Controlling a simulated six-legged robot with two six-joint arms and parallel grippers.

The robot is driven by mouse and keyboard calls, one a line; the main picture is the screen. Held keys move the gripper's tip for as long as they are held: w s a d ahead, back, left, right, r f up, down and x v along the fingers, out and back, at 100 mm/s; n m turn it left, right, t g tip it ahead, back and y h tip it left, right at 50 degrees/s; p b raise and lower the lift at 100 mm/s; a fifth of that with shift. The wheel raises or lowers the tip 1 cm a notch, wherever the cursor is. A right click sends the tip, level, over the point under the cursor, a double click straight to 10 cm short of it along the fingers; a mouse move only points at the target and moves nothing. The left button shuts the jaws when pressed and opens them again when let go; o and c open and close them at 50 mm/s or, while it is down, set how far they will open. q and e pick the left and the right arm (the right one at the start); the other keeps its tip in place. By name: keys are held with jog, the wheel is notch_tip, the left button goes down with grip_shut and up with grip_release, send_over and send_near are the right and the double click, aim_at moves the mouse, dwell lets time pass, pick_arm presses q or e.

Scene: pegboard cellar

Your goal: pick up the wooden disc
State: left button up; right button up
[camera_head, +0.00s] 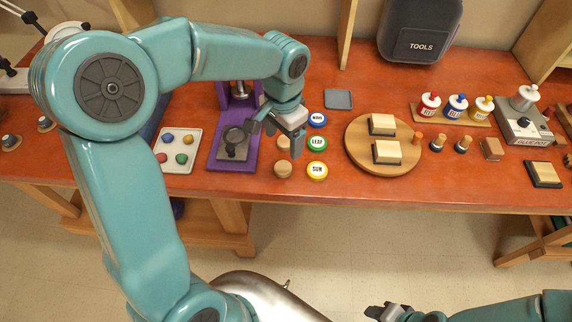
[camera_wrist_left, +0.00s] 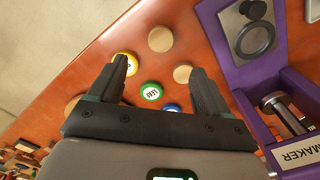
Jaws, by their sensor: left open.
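Two plain round wooden discs lie on the orange-red table. The nearer wooden disc (camera_head: 283,169) is close to the front edge and also shows in the left wrist view (camera_wrist_left: 160,39). The other wooden disc (camera_head: 283,142) is partly hidden by my left gripper (camera_head: 275,142) in the head view, but shows clearly in the left wrist view (camera_wrist_left: 182,74). My left gripper is open and empty above the discs, its fingers apart in the left wrist view (camera_wrist_left: 160,67). My right gripper (camera_head: 386,312) is low at the bottom edge of the head view, away from the table; its jaws are unclear.
Blue, green and yellow labelled discs (camera_head: 317,142) lie just right of the wooden discs. The purple maker stand (camera_head: 222,158) is close on the left, beside a white tray (camera_head: 179,165) of coloured balls. A round board (camera_head: 360,151) with two blocks stands to the right.

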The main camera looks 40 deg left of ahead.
pick_arm(q)
send_over(284, 166)
notch_tip(284, 166, down, 5)
jog(key=shift+s+r, duration=0.1)
jog(key=shift+s, duration=0.05)
jog(key=shift+f, duration=0.55)
jog(key=shift+s+a+f+p, duration=0.15)
jog(key=shift+f+p, duration=0.25)
jog(key=shift+f, duration=0.2)
jog(key=shift+s+f+p, duration=0.1)
jog(key=shift+f+p, duration=0.25)
jog(key=shift+f, duration=0.25)
jog(key=shift+w+f, duration=0.25)
jog(key=shift+f, duration=0.35)
jog(key=shift+w+f, duration=0.25)
jog(key=shift+f, duration=0.35)
jog(key=shift+s+r, duration=0.15)
jog(key=shift+s, duration=0.15)
jog(key=shift+c, duration=0.5)
jog(key=c, duration=0.5)
jog(key=shift+w, duration=0.1)
jog(key=c, duration=0.5)
pick_arm(e)
jog(key=shift+s+r, duration=0.3)
jog(key=shift+r, duration=0.45)
